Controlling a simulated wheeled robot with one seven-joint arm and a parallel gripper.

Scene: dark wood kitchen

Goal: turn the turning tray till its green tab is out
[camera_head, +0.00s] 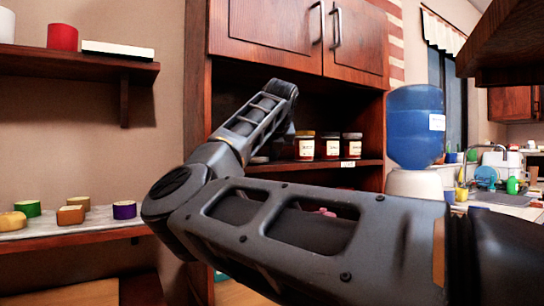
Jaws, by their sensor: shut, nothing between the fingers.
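My arm reaches from the lower right to an elbow at the left, then up toward an open cabinet niche. Its far end is at the niche's left part; my gripper's fingers are hidden behind the arm links. I cannot make out the turning tray or a green tab. Three dark jars with pale labels stand on the niche shelf right of my arm: the left jar (305,147), middle jar (329,147) and right jar (351,147). My arm hides the shelf's left part.
Closed cabinet doors (265,28) hang above the niche. A blue water bottle (414,125) stands to the right, before a sink counter. At left, a lower shelf (70,238) holds several small coloured blocks; an upper shelf (60,62) holds a red cylinder (62,37).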

